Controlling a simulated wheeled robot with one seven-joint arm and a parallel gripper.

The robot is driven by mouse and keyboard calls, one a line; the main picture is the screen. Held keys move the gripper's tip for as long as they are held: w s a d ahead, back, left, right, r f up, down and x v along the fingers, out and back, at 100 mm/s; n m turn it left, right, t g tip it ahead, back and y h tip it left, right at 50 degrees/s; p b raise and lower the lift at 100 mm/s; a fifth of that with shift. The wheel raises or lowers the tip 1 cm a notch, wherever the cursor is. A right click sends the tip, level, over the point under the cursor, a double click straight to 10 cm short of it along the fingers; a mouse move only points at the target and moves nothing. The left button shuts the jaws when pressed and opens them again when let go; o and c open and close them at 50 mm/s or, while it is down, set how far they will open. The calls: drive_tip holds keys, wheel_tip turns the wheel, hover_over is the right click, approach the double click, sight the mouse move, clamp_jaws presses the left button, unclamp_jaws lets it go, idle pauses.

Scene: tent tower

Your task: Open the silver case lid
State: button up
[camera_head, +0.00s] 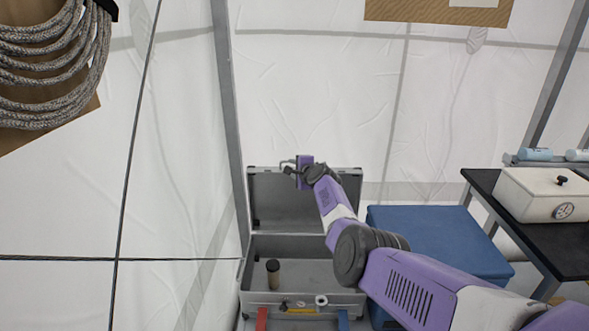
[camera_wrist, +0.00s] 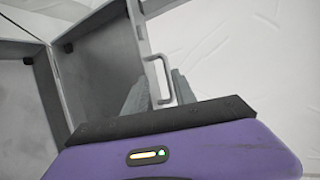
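The silver case (camera_head: 250,275) stands with its lid (camera_head: 265,190) raised roughly upright at the back, so its inside is in view. My gripper (camera_head: 289,168) is at the top edge of the lid; its fingers are too small to read there. In the wrist view my gripper (camera_wrist: 160,92) has its two grey fingers apart. The lid's grey handle (camera_wrist: 152,62) shows between and beyond them, with no grip on it visible. The lid (camera_wrist: 100,70) also shows there, hinged to the case body (camera_wrist: 22,95) at left. My arm hides the case's right side.
A dark cylinder (camera_head: 273,272) stands inside the case. A blue box (camera_head: 430,235) is right of the case, partly behind my arm. A black table (camera_head: 570,240) with a white gauge box (camera_head: 535,190) stands at right. Rope (camera_head: 50,75) hangs at upper left.

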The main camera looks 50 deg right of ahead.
drive_tip(key=shift+s+a, duration=0.1)
drive_tip(key=p+v, duration=0.3)
drive_tip(key=v, duration=0.4)
drive_tip(key=shift+s+r, duration=0.15)
drive_tip(key=shift+s, duration=0.1)
drive_tip(key=shift+c, duration=0.2)
